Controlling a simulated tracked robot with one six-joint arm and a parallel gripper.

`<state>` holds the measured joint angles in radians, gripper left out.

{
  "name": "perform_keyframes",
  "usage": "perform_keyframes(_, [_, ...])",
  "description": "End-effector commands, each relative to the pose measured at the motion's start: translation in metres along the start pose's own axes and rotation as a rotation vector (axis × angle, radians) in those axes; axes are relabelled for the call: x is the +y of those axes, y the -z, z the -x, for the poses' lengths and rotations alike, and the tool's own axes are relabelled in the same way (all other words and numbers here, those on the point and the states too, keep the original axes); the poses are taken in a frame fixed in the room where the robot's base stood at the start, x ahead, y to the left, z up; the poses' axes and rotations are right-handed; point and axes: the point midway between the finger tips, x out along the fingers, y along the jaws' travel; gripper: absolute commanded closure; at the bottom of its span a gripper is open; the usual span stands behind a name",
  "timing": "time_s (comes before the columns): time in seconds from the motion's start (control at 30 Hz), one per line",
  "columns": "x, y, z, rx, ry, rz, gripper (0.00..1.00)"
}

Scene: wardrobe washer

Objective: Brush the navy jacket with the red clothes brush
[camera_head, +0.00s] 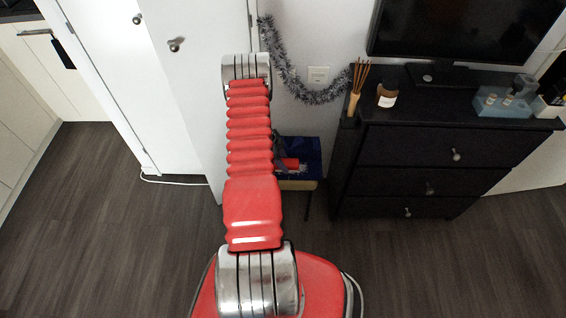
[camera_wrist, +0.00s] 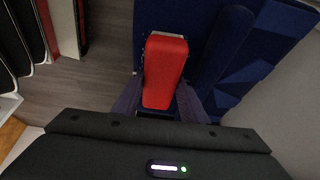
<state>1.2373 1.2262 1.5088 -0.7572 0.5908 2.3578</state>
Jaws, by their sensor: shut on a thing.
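The red clothes brush (camera_wrist: 165,70) is in the middle of the wrist view, between the two dark fingers of my gripper (camera_wrist: 160,103). My gripper is shut on it. The navy jacket (camera_wrist: 265,65) spreads behind and to the right of the brush, with a rounded sleeve-like part beside it. I cannot tell whether the brush touches the jacket. In the head view the jacket (camera_head: 310,150) lies on a low support, partly hidden by my arm. The brush (camera_head: 291,163) shows as a small red piece over it, with my gripper (camera_head: 280,153) beside it.
A black dresser (camera_head: 430,155) stands right of the jacket, with reed sticks (camera_head: 358,80), a brown jar (camera_head: 387,95) and a television (camera_head: 465,30) on top. A white wardrobe (camera_head: 190,80) is on the left. A tinsel garland (camera_head: 290,80) hangs on the wall. Open floor (camera_head: 120,230) lies in front.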

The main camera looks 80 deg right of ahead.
Motion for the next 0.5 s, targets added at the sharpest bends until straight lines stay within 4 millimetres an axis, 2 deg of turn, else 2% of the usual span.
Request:
perform_keyframes(0.23, [0.000, 0.005, -0.003, 0.000, -0.001, -0.001, 0.82])
perform_keyframes(0.5, [0.000, 0.032, -0.014, 0.000, -0.002, -0.002, 0.82])
